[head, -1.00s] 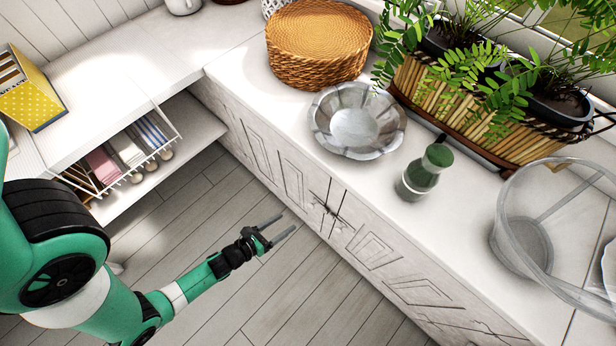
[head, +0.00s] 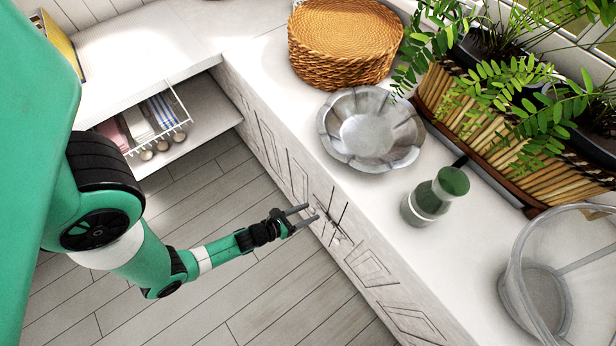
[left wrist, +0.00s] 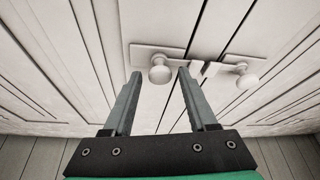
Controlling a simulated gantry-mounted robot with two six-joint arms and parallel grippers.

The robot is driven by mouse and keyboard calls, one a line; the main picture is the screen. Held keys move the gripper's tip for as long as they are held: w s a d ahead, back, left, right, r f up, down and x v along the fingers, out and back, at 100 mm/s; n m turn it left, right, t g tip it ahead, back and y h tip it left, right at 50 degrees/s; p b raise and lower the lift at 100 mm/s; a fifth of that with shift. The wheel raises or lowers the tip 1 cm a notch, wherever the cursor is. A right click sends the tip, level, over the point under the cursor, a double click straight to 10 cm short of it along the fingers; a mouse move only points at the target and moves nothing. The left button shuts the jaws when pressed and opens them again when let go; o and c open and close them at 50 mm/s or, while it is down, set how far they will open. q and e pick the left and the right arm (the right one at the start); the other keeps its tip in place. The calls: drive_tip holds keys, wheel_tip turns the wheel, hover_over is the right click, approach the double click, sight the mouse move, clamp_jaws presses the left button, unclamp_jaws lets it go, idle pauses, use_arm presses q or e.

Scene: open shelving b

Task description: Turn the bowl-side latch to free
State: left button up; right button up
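Two pale round knobs on flat plates sit side by side on the white cabinet doors in the left wrist view: a left knob (left wrist: 160,73) and a right knob (left wrist: 243,79). A small pale catch piece (left wrist: 210,68) lies between them. My left gripper (head: 311,212) is open at the cabinet front, and its fingers (left wrist: 158,76) stand either side of the left knob. I cannot tell whether they touch it. The silver fluted bowl (head: 370,129) stands on the counter above these doors. My right gripper is not in view.
On the counter (head: 460,270) stand a green-topped bottle (head: 435,197), a clear container (head: 545,290), a wicker basket (head: 344,42) and a bamboo planter (head: 500,135). A wire rack (head: 186,112) is on the left shelf. The floor (head: 260,310) before the doors is clear.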

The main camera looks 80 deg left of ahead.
use_arm(q)
clamp_jaws()
